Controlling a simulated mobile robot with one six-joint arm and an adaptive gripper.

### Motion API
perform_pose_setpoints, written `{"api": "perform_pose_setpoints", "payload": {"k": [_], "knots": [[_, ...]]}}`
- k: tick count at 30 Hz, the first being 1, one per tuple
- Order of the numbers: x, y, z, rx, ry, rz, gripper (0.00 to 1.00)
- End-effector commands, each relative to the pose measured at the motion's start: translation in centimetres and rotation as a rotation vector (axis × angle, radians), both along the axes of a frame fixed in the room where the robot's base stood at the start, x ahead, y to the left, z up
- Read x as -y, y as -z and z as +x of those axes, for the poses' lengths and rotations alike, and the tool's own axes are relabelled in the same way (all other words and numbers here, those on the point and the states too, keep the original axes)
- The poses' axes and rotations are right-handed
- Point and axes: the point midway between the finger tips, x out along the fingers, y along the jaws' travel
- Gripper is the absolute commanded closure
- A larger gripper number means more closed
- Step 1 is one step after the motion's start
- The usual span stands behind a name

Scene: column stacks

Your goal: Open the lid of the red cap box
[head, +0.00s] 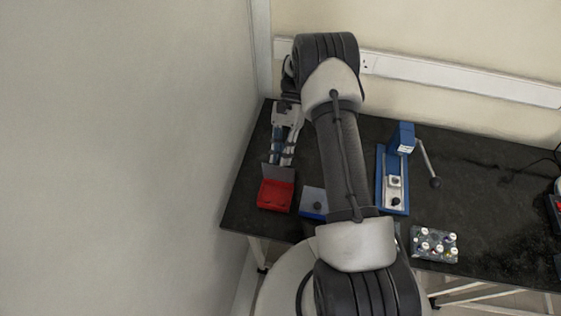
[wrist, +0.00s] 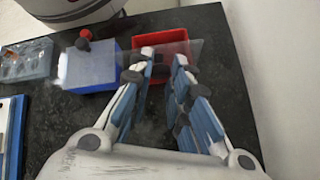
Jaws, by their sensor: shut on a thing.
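The red cap box (head: 274,196) stands near the left end of the dark table, and it also shows at the top of the wrist view (wrist: 167,33). Its grey see-through lid (head: 279,174) stands raised at the box's far side, and the red inside shows in the head view. My gripper (head: 280,162) reaches down at the lid from behind. In the wrist view my gripper (wrist: 164,57) has its fingertips at the lid (wrist: 195,48), shut on it. The fingertips partly hide the lid and box there.
A blue box (head: 313,207) with a grey lid stands just right of the red box, partly behind my arm. A blue press (head: 390,180) with a lever stands farther right. A clear tray of several caps (head: 434,257) lies near the front edge. A wall is close on the left.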

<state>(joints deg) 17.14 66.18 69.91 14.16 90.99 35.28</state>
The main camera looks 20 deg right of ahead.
Motion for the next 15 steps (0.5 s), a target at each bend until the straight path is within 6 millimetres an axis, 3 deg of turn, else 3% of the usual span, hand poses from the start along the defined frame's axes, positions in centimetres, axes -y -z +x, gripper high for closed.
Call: {"api": "perform_pose_setpoints", "payload": {"k": [1,15], "knots": [[0.64,2.45,0.37,0.026,-0.002,-0.026,1.0],[1.03,3.15,0.9,-0.087,-0.002,0.053,1.0]]}}
